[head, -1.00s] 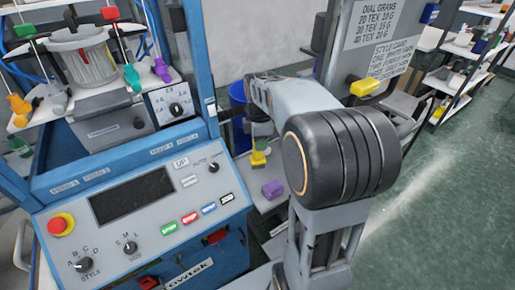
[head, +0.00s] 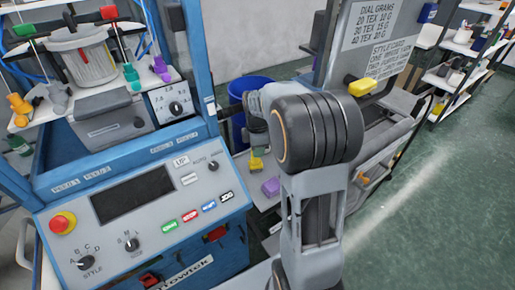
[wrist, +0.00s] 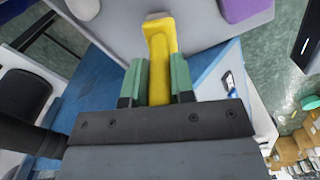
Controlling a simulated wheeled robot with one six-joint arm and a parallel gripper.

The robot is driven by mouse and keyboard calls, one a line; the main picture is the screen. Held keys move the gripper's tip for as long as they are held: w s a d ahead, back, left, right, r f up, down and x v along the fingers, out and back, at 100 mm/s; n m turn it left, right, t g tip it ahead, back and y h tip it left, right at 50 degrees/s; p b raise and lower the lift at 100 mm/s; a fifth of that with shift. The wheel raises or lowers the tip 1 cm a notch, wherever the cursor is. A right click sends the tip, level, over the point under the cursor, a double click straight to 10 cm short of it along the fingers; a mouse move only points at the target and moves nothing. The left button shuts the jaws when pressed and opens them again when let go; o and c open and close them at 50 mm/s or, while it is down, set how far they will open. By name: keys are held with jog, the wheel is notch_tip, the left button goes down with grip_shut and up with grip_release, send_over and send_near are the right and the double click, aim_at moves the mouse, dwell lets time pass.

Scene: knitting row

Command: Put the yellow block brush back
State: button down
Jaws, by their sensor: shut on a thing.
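The yellow block brush (wrist: 159,62) is held between the green fingertips of my gripper (wrist: 158,82) in the wrist view. Its far end spreads out over a pale grey surface (wrist: 200,35). In the head view the yellow brush (head: 256,163) is small, below my arm and just left of a purple block (head: 270,187) on a grey shelf. My gripper (head: 257,151) is partly hidden by my own arm there. I cannot tell whether the brush touches the shelf.
A blue machine with a control panel (head: 135,195) stands left of the gripper. A blue bin (head: 240,105) is behind. Green floor (head: 440,200) is open at far right.

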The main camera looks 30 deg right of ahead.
jog(key=shift+f, duration=0.2)
jog(key=c, duration=1)
grip_release()
jog(key=shift+r, duration=0.1)
jog(key=shift+o, duration=0.2)
